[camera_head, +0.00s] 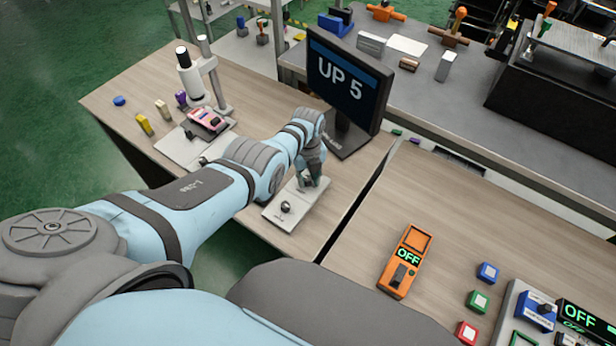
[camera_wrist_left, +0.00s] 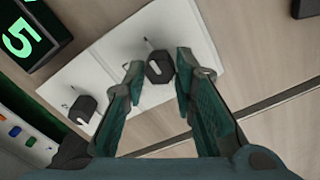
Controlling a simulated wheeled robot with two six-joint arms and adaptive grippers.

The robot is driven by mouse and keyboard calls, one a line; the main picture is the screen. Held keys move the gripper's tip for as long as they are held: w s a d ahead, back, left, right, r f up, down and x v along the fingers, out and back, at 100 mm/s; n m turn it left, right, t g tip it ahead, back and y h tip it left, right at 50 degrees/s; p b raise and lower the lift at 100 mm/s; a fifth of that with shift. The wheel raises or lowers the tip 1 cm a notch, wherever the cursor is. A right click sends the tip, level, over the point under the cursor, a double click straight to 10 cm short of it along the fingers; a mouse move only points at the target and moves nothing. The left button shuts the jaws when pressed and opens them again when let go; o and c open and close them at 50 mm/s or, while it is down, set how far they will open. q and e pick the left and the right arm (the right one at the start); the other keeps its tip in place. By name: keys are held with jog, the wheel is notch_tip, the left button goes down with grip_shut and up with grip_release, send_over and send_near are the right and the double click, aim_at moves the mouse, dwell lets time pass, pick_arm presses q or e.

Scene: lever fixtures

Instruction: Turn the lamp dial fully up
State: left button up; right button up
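A pale panel (camera_head: 271,215) with dark dials lies on the wooden table under my left gripper (camera_head: 312,183). One black dial (camera_head: 285,206) shows on its near part; the far part is partly hidden by the gripper. In the left wrist view a black dial (camera_wrist_left: 158,68) with a white pointer sits between the fingertips of my left gripper (camera_wrist_left: 160,66). The fingers are apart, with gaps beside the dial. A second dial (camera_wrist_left: 82,110) stands to the left on the same panel (camera_wrist_left: 110,68). I cannot tell which is the lamp dial. My right gripper is not in view.
An orange "OFF" device (camera_head: 404,262) and several coloured button blocks are on the right table. A microscope-like stand (camera_head: 192,78) is at the left. A gap separates the two tables.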

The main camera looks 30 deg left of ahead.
aim_at(308, 180)
pick_arm(q)
jog(key=shift+o, duration=0.8)
jog(key=shift+r, duration=0.1)
jog(key=shift+w+r, duration=0.1)
jog(key=shift+r, duration=0.2)
notch_tip(308, 180, up, 11)
jog(key=shift+r, duration=0.1)
